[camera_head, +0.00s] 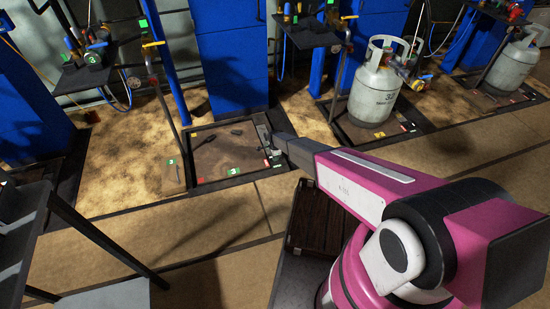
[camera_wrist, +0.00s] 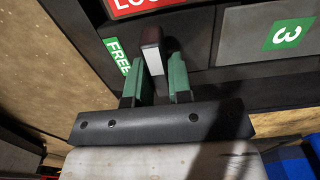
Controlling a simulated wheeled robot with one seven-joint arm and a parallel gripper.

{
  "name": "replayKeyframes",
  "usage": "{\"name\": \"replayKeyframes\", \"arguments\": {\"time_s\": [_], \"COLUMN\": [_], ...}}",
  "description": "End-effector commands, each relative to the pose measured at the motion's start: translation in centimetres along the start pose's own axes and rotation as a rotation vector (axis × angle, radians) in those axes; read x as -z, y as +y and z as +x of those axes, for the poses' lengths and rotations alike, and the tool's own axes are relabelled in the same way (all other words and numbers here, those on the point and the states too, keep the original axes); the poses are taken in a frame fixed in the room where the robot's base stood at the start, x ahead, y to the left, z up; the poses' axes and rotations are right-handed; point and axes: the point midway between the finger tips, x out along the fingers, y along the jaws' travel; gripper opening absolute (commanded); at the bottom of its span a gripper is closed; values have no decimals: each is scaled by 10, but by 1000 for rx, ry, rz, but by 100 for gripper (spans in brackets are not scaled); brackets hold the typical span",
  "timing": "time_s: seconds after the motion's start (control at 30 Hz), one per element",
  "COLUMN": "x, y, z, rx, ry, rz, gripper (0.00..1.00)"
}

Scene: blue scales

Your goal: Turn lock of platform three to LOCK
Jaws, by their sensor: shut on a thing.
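Platform three (camera_head: 212,158) is a low brown square in a dark frame, left of centre in the head view. A green "3" label (camera_wrist: 286,35) shows at the right in the wrist view. The lock lever (camera_wrist: 152,42) is a short dark bar with a pale face. It lies right of the green FREE label (camera_wrist: 117,58) and below the red LOCK label (camera_wrist: 150,6), which is cut off at the top edge. My gripper (camera_wrist: 155,72) is shut on the lever, a green finger on each side. In the head view my arm hides part of this area.
A grey gas cylinder (camera_head: 377,90) stands on the platform to the right, another (camera_head: 513,62) farther right. A blue cabinet (camera_head: 230,55) rises behind platform three. A dark slatted crate (camera_head: 318,220) lies beside my arm. A dark metal frame (camera_head: 95,235) stands at left.

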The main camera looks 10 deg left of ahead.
Motion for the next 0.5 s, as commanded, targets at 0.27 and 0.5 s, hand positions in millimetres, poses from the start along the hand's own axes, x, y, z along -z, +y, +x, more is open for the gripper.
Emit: {"name": "replayKeyframes", "arguments": {"time_s": [0.27,0.5], "x": [0,0], "y": [0,0], "z": [-1,-1], "rx": [1,0], "ry": [0,-1], "rz": [9,8], "gripper": [0,45]}}
